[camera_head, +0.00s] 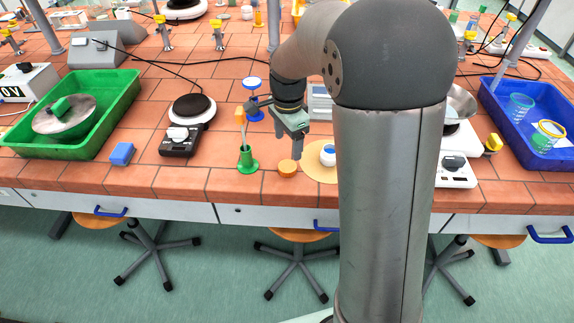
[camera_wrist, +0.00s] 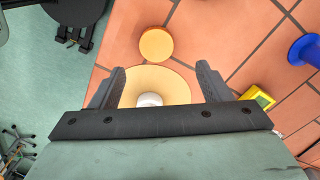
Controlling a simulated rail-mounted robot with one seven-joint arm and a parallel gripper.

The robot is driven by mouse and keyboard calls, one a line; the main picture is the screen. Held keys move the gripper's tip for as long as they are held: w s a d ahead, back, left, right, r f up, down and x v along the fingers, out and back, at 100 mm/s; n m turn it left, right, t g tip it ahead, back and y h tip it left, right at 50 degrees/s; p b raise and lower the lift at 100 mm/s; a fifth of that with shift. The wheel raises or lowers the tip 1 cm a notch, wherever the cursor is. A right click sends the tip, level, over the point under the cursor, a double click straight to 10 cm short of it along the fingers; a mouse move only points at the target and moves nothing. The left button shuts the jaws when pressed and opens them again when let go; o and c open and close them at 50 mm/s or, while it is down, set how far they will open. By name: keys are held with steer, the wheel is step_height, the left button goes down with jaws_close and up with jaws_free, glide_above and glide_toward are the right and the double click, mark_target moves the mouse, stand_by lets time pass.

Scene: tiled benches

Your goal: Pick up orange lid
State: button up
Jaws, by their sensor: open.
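The orange lid (camera_head: 288,168) lies flat on the tiled bench near its front edge, just left of a pale orange round disc (camera_head: 312,172). In the wrist view the lid (camera_wrist: 156,44) is beyond my fingertips, clear of both fingers. My gripper (camera_head: 297,150) hangs above the bench close to the lid. In the wrist view my gripper (camera_wrist: 161,74) has its fingers spread apart, with nothing held. The disc (camera_wrist: 174,84) shows between and below the fingers, with a white item (camera_wrist: 149,99) on it, partly hidden by the gripper.
A green stand (camera_head: 248,163) stands left of the lid. A green tray (camera_head: 122,112) is at the left and a blue tray (camera_head: 507,125) at the right. Bare tiles lie between the balance and green stand.

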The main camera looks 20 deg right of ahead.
mark_target(287, 166)
step_height(287, 166, down, 2)
steer(key=shift+f, duration=0.2)
steer(key=f, duration=0.1)
steer(key=f+p, duration=0.1)
steer(key=f, duration=0.3)
steer(key=shift+s+a, duration=0.2)
steer(key=shift+s, duration=0.1)
steer(key=c, duration=1)
